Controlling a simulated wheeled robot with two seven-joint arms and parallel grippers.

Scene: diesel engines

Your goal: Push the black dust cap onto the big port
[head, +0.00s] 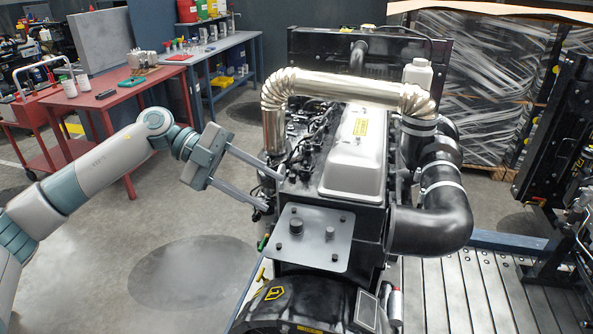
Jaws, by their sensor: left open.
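A light grey plate (315,250) sits on the near end of the engine. On it stands a wide, dark round piece (296,227), where the big port and black dust cap seem to be. I cannot tell cap from port there, or how far the cap sits on. A smaller dark knob (330,233) stands to its right. My left gripper (272,192) is open, its two long fingers spread and pointing right. Its tips are just above and left of the plate, near the engine's side, with nothing visible between them. My right gripper is not in view.
The engine's silver cover (357,155) and shiny wrapped pipe (345,89) rise behind the plate. A black elbow pipe (430,225) stands to the right. A red table (118,98) is at the back left. The floor left of the engine is clear.

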